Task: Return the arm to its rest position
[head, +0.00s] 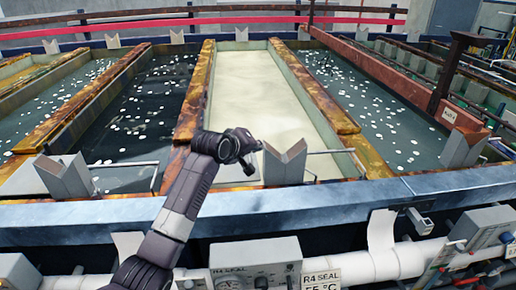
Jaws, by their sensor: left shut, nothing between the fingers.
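My left arm comes in from the bottom, left of the middle, and reaches up over the blue-grey front rail. My left gripper (252,143) is at its end, shut and empty. In the picture it lies in front of the near end of the pale cream tank (255,95), just left of a grey V-shaped bracket (285,164). I cannot tell whether it touches the bracket. My right gripper is not in view.
Dark tanks with white floating bits lie to the left (145,110) and right (365,105). The front rail (330,208) runs across the view. Another V-shaped bracket (66,178) stands at left. Control boxes (257,264) and a white pipe (375,266) are below.

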